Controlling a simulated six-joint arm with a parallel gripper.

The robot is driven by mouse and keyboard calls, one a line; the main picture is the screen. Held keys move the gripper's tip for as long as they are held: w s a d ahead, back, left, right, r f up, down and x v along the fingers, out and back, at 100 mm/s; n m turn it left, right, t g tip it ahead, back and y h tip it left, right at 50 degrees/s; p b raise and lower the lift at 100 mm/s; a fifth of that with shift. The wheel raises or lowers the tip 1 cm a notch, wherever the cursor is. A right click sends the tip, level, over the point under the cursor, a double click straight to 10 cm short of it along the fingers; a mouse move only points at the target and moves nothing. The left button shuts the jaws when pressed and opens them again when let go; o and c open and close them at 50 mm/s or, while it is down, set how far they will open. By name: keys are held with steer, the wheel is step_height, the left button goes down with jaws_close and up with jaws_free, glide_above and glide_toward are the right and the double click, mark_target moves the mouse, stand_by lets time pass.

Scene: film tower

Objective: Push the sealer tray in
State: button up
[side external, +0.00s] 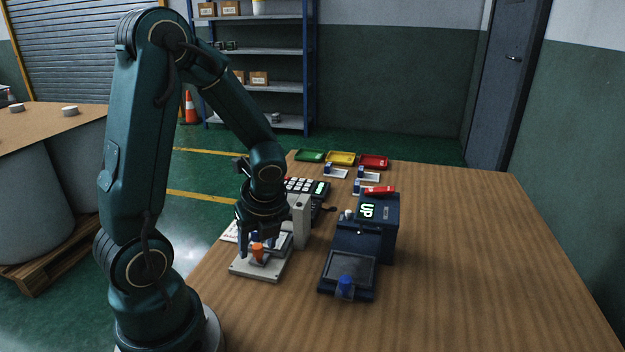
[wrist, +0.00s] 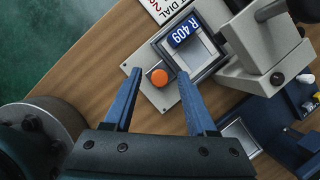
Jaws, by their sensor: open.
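Part of the tray also shows at the lower right of the wrist view (wrist: 240,134). My gripper (side external: 254,246) is left of the sealer, over a grey device's base. In the wrist view its two blue fingers (wrist: 160,76) are open, with an orange knob (wrist: 159,78) showing between their tips; contact cannot be told.
The grey device (side external: 299,222) stands between my gripper and the sealer. A blue block marked "R 409" (wrist: 184,31) sits in its frame. A keypad (side external: 308,187) and green, yellow and red trays (side external: 372,162) lie farther back. The table right of the sealer is clear.

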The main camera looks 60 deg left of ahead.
jaws_close()
steer(key=shift+w, duration=0.1)
stand_by(1.3)
